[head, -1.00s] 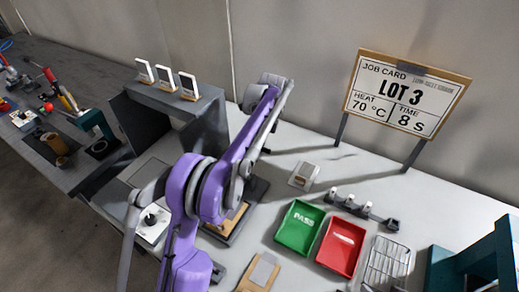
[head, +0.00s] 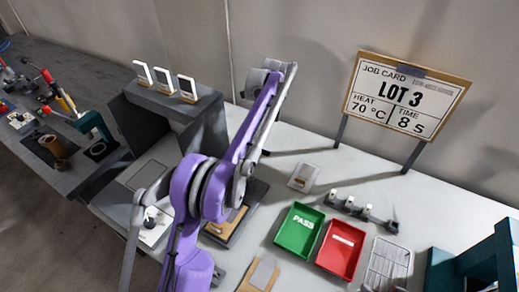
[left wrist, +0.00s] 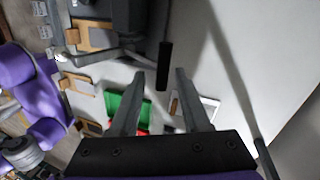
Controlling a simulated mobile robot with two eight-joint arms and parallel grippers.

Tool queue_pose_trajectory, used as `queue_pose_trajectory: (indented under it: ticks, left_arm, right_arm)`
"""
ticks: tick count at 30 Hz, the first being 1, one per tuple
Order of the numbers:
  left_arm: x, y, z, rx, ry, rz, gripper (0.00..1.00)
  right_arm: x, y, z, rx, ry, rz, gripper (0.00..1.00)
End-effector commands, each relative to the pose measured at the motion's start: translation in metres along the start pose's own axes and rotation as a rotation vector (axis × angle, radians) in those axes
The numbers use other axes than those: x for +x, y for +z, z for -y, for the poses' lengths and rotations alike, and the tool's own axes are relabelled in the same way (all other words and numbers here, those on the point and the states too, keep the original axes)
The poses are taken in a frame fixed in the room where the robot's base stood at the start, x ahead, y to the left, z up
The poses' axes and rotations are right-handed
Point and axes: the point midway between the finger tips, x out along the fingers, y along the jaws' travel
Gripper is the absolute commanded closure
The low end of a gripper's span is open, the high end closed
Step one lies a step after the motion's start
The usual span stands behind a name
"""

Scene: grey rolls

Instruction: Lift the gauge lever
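My left gripper (left wrist: 160,76) is open, with its two grey fingers apart and pointing away from the wrist camera. A dark upright bar (left wrist: 163,66) shows between and just past the fingertips; it looks like the lever's handle, and contact cannot be told. A dark device (left wrist: 124,19) with a tan plate stands beyond it. In the head view a dark base (head: 252,196) with a tan plate is partly hidden behind my purple arm. The left fingers cannot be made out there. My right gripper is not in view.
A green PASS tray (head: 299,229) and a red tray (head: 341,249) lie right of the arm, with a wire rack (head: 388,262) beside them. A job card (head: 405,95) reads LOT 3, 70 °C, 8 s. A grey shelf unit (head: 205,130) bears three small white cards.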

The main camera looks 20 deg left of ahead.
Motion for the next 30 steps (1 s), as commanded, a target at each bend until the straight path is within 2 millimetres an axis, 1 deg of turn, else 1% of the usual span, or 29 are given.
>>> queue_pose_trajectory:
  ticks: [1, 3, 6, 9, 13, 26, 30]
  left_arm:
    - [-0.013, 0.0, -0.001, 0.0, -0.001, 0.0, 0.53]
    - [-0.027, -0.001, -0.002, 0.0, 0.0, 0.0, 0.53]
    - [-0.043, -0.001, -0.003, 0.0, 0.001, 0.0, 0.53]
    - [-0.052, -0.001, -0.004, 0.0, 0.002, 0.0, 0.53]
    - [-0.056, -0.001, -0.004, 0.0, 0.003, 0.001, 0.53]
    - [-0.056, -0.001, -0.005, -0.001, 0.004, 0.001, 0.53]
    - [-0.06, -0.003, -0.011, -0.038, -0.017, -0.001, 0.53]
  right_arm:
    - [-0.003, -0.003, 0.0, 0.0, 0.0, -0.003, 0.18]
    - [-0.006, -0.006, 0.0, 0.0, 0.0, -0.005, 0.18]
    - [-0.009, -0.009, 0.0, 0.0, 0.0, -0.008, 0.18]
    - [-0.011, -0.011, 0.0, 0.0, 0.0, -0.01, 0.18]
    - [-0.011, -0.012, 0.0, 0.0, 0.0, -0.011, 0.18]
    - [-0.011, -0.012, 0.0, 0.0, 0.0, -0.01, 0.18]
    - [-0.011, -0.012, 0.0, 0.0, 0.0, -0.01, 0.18]
